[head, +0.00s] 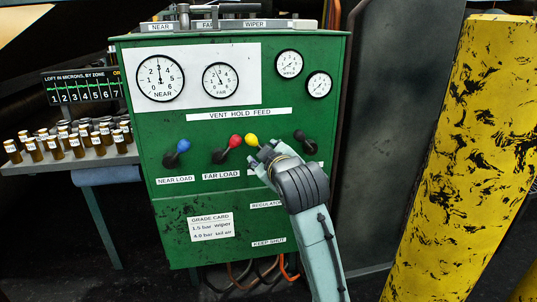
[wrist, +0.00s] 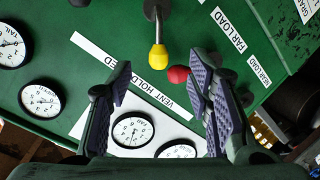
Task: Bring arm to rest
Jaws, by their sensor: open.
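My arm reaches up from the bottom of the head view to a green control panel (head: 165,130). My gripper (head: 267,153) is in front of the panel, just right of a lever with a yellow knob (head: 252,140). In the wrist view my gripper (wrist: 161,75) is open, with its two padded fingers apart. The yellow knob (wrist: 158,57) and a red knob (wrist: 178,75) show in the gap between the fingers. Nothing is held. I cannot tell how far the fingertips are from the knobs. The gripper hides part of the panel and a label.
Levers with red (head: 236,141), blue (head: 184,146) and black (head: 299,135) knobs stick out of the panel. Several vials (head: 75,143) stand on a shelf at left. A yellow scuffed column (head: 465,160) stands at right. Cables hang below the panel.

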